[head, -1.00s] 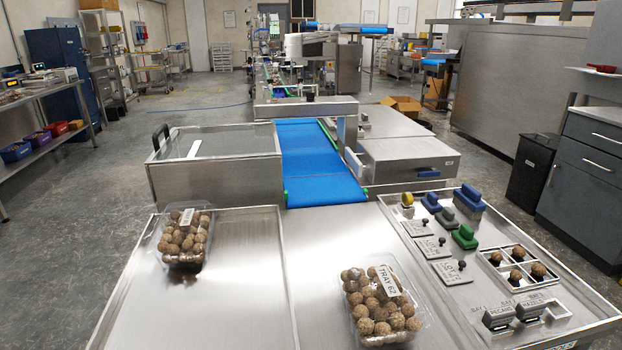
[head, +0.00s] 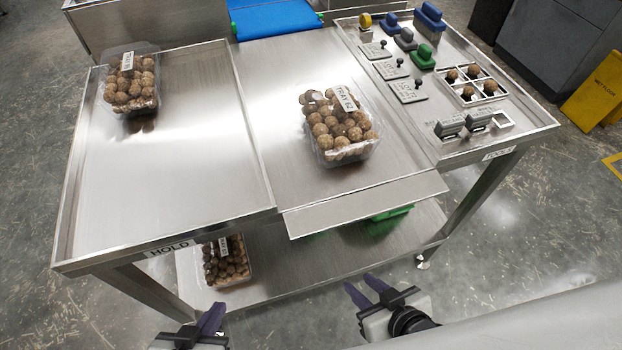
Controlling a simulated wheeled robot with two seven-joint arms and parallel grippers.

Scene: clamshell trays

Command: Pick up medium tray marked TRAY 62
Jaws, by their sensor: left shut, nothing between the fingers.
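The tray marked TRAY 62 (head: 325,159) is a clear clamshell full of round brown balls. It sits on the middle steel section of the table, with its white label at its upper right. My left gripper (head: 216,310) is shut and empty at the bottom, below the front edge of the table in the picture. My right gripper (head: 358,283) is at the bottom right of centre, with its two fingers apart and nothing between them. Both are well away from TRAY 62.
Another clamshell (head: 108,97) stands at the back left on the HOLD section (head: 160,170). A third (head: 245,281) is on the lower shelf. The right panel (head: 432,110) carries stamps, plates and a divided box (head: 467,98). A yellow floor sign (head: 597,90) stands at right.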

